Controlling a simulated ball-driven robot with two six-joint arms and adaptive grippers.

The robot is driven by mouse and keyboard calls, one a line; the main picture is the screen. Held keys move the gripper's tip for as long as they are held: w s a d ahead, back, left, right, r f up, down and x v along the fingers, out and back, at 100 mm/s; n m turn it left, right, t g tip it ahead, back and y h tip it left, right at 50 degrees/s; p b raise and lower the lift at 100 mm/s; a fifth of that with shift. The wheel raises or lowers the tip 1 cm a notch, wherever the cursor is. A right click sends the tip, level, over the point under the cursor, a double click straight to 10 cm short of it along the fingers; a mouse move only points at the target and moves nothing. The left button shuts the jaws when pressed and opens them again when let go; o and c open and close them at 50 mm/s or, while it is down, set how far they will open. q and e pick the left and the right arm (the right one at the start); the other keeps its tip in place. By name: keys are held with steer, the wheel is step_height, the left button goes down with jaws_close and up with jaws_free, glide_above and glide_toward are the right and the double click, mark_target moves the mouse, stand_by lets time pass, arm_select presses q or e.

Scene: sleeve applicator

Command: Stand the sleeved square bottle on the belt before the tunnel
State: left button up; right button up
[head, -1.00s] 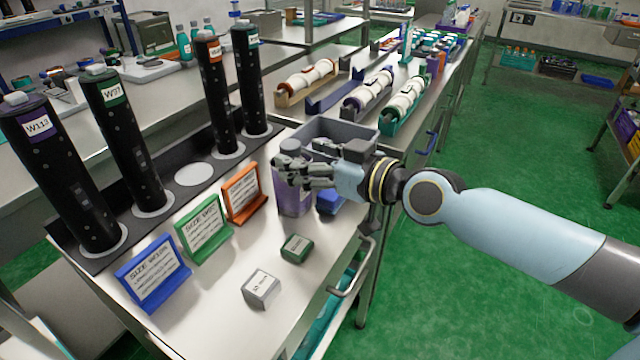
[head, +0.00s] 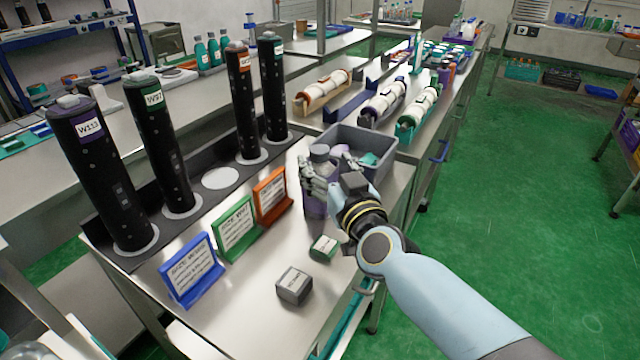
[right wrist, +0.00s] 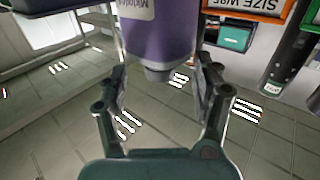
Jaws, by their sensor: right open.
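The square bottle (head: 314,204) wears a purple sleeve and has a grey cap (head: 319,153). It stands upright on the metal bench beside the grey bin. My right gripper (head: 327,176) is open, with its fingers around the upper part of the bottle. In the right wrist view the bottle (right wrist: 158,35) shows upside down at the top, ahead of and between the spread fingers (right wrist: 164,100). I cannot tell whether a finger touches it. My left gripper is not in view. I cannot make out the belt or the tunnel with certainty.
A grey bin (head: 372,150) stands right behind the bottle. Orange (head: 271,196), green (head: 236,228) and blue (head: 190,268) size signs stand to the left. Tall black tubes (head: 103,180) stand in a rack behind them. A green block (head: 323,247) and a grey block (head: 294,284) lie in front.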

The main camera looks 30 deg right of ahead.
mark_target(323, 160)
steer(key=w, duration=0.4)
steer(key=shift+w+d+r, duration=0.1)
steer(key=shift+d+r, duration=0.05)
steer(key=shift+d, duration=0.15)
jaws_close()
